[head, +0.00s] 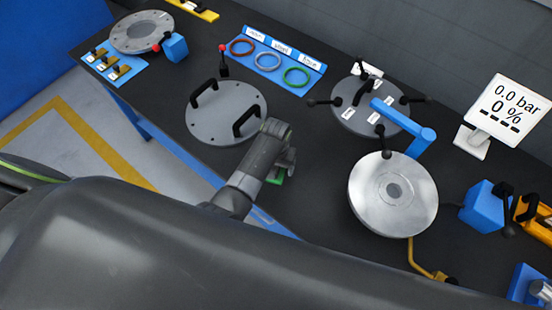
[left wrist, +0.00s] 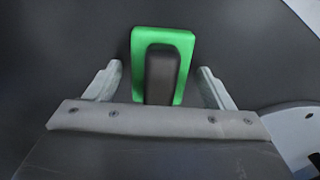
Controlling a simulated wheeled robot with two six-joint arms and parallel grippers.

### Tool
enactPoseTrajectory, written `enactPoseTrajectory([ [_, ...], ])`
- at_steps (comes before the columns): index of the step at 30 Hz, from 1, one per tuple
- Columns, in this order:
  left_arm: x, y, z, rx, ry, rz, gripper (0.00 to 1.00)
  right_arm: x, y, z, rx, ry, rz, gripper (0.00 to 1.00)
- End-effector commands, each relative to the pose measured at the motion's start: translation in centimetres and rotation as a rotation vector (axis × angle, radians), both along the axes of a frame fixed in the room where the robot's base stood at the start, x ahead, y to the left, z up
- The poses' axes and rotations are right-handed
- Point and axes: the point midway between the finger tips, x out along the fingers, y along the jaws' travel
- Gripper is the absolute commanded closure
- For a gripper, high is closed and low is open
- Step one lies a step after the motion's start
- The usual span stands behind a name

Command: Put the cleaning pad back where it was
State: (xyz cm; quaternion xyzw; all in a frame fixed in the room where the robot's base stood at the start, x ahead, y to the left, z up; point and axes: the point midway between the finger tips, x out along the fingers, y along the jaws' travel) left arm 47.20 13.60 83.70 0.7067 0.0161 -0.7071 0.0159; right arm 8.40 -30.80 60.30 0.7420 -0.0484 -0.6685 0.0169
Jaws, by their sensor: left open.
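The cleaning pad (left wrist: 183,48) is green with a dark block-shaped grip on top. In the left wrist view it lies on the dark table between the fingers of my left gripper (left wrist: 159,74). The fingers stand apart, one on each side, with a visible gap to the pad. In the head view my left gripper (head: 285,165) is low over the table's front edge and hides most of the pad; only a green corner (head: 276,180) shows. I cannot tell the exact height of the fingers. My right gripper is not in view.
A grey flange cover (head: 215,118) with two black handles lies just behind my left gripper. A silver shell (head: 372,205) stands to the right. Behind are a blue tray with three rings (head: 268,62), a round plate with black knobs (head: 352,120) and a display (head: 507,107).

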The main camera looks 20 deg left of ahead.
Motion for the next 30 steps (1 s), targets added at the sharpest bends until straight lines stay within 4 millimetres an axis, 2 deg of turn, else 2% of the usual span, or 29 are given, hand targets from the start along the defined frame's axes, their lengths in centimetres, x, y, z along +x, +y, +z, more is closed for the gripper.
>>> enactPoseTrajectory([
  [5, 0.1, -0.1, 2.1, -0.002, -0.004, 0.000, 0.24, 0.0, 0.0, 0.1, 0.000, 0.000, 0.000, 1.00],
  [18, 0.1, -0.1, 9.8, -0.001, -0.004, -0.001, 0.24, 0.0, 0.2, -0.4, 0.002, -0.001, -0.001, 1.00],
  [24, 0.0, -0.1, 11.5, -0.001, 0.000, -0.001, 0.24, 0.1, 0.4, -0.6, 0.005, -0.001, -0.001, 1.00],
  [30, 0.0, 0.0, 11.8, 0.000, 0.000, -0.001, 0.24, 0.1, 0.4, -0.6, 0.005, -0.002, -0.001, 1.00],
])
